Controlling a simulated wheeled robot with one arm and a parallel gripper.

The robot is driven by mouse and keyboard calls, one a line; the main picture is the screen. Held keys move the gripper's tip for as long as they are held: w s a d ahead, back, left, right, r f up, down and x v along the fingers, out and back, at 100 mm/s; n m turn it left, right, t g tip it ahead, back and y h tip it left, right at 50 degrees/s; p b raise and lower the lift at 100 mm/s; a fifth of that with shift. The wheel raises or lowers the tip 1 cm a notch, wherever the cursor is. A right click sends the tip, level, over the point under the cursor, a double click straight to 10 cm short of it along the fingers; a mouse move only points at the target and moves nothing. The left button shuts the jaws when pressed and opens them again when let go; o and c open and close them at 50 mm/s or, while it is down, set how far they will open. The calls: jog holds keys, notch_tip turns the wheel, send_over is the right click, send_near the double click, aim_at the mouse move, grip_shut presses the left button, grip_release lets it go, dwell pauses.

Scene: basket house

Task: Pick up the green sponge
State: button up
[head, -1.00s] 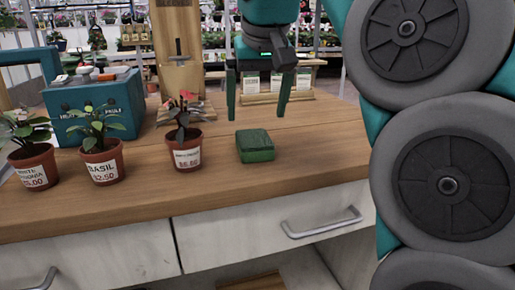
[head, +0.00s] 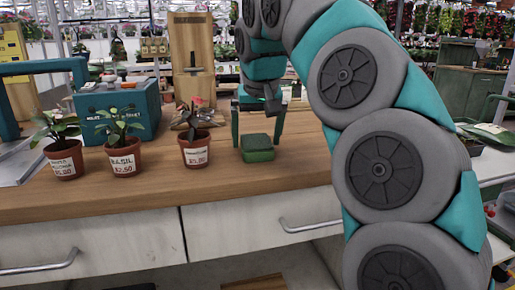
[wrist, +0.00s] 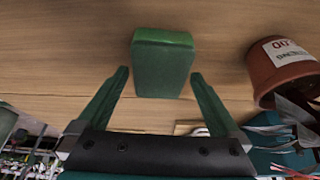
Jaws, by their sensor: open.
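The green sponge (head: 257,148) is a small block lying on the wooden counter, right of the potted plants. My gripper (head: 259,142) is open and points down over the sponge, with one finger on each side of it in the head view. In the wrist view the sponge (wrist: 162,62) lies just beyond and between the open fingertips (wrist: 160,74), with no contact visible. Nothing is held.
A potted plant (head: 195,153) stands close to the left of the sponge, and its pot (wrist: 280,65) shows at the right in the wrist view. Further left are a basil pot (head: 124,158), another pot (head: 64,160) and a teal toolbox (head: 118,112). The counter (head: 290,170) is clear in front.

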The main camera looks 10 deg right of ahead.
aim_at(255, 138)
jog(key=shift+f, duration=0.3)
jog(key=shift+c, duration=0.2)
dwell(0.3)
jog(key=c, duration=1.1)
jog(key=shift+r, duration=0.1)
jog(key=shift+r, duration=1.95)
jog(key=shift+s+r+b, duration=0.25)
jog(key=shift+s+b, duration=0.1)
jog(key=shift+s, duration=2.3)
jog(key=shift+s+r+b, duration=0.25)
jog(key=shift+s+b, duration=0.15)
jog(key=shift+s, duration=2.3)
jog(key=shift+s+r+b, duration=0.25)
jog(key=shift+s+b, duration=0.1)
jog(key=shift+s, duration=2.3)
